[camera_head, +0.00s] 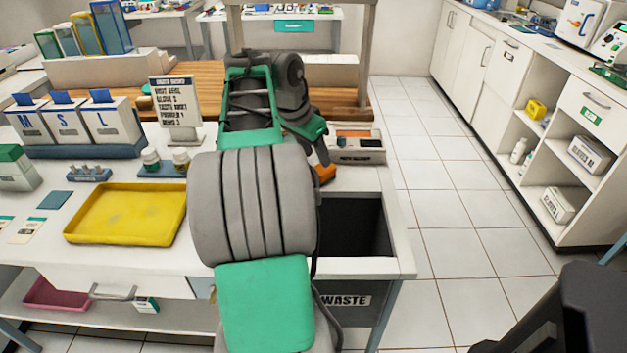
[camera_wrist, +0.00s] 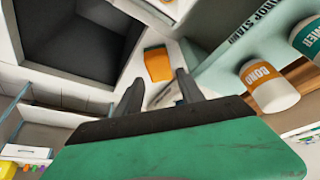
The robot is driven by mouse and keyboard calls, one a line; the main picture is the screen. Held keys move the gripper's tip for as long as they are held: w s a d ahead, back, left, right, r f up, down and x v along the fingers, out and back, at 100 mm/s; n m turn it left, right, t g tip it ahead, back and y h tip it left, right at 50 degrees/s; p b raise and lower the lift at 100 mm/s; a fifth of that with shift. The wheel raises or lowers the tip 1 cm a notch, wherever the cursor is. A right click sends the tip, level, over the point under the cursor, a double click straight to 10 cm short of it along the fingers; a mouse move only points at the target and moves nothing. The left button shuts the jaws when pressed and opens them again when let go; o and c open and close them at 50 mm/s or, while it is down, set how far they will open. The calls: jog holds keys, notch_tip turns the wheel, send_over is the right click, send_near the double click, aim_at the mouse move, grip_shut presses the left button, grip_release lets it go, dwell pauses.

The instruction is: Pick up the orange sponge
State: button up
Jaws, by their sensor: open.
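The orange sponge (camera_wrist: 157,63) lies on the white counter in the wrist view, just beyond my fingertips and beside the dark waste opening. In the head view a small part of the orange sponge (camera_head: 325,173) shows past my arm; the rest is hidden. My gripper (camera_wrist: 160,88) is open, with its two dark fingers apart and nothing between them near the sponge. In the head view my gripper (camera_head: 318,150) is partly hidden behind my arm, above the counter by the sponge.
The waste opening (camera_head: 352,232) is in the counter right of my arm. A yellow tray (camera_head: 80,228) lies left. An orange-labelled bottle (camera_wrist: 270,88) stands right of the fingers in the wrist view.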

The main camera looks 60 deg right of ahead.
aim_at(323, 173)
jog(key=b+x, duration=0.1)
jog(key=x, duration=0.5)
jog(key=shift+s+d+f+b, duration=0.2)
jog(key=shift+f+b, duration=0.1)
jog(key=shift+c, duration=0.4)
grip_shut()
